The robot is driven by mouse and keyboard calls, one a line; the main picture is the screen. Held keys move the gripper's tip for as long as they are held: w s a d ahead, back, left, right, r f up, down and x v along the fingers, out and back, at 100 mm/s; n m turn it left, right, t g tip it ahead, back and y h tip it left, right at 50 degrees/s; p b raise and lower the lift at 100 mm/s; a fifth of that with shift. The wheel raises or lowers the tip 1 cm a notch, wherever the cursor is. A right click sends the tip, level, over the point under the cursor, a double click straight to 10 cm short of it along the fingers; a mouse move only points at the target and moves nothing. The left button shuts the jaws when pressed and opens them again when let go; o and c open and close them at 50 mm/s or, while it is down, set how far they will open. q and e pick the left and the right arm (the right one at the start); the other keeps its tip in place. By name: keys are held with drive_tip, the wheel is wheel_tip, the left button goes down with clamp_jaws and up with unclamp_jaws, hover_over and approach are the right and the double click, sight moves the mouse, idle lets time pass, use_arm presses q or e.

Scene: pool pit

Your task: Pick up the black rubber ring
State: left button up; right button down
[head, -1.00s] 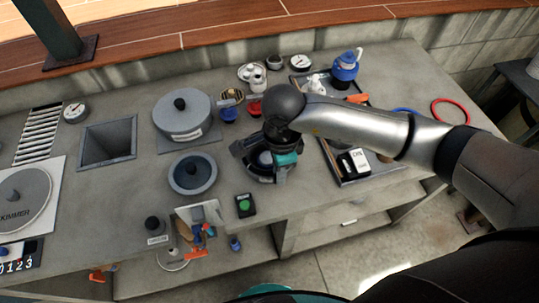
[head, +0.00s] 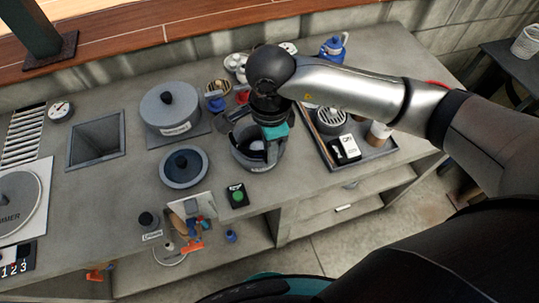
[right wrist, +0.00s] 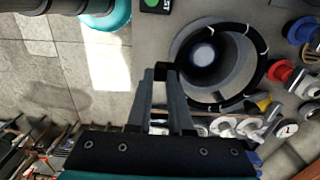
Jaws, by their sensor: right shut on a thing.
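The black rubber ring (right wrist: 262,72), with short white marks, shows in the right wrist view above the round grey pot (right wrist: 243,68). My right gripper (right wrist: 162,72) is shut on the left edge of the ring. In the head view the pot (head: 262,165) stands on the counter with something pale inside. There my right gripper (head: 272,142), with its teal part, hangs over the pot and hides most of the ring. I cannot tell exactly how far the ring is above the rim. My left gripper is not in view.
A green button box (head: 237,195) is in front. A tray (head: 345,161) with several items is at right. Small red and blue parts crowd behind.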

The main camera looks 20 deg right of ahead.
wheel_tip(320, 180, up, 15)
drive_tip(key=shift+r, duration=0.2)
drive_tip(key=shift+f, duration=0.1)
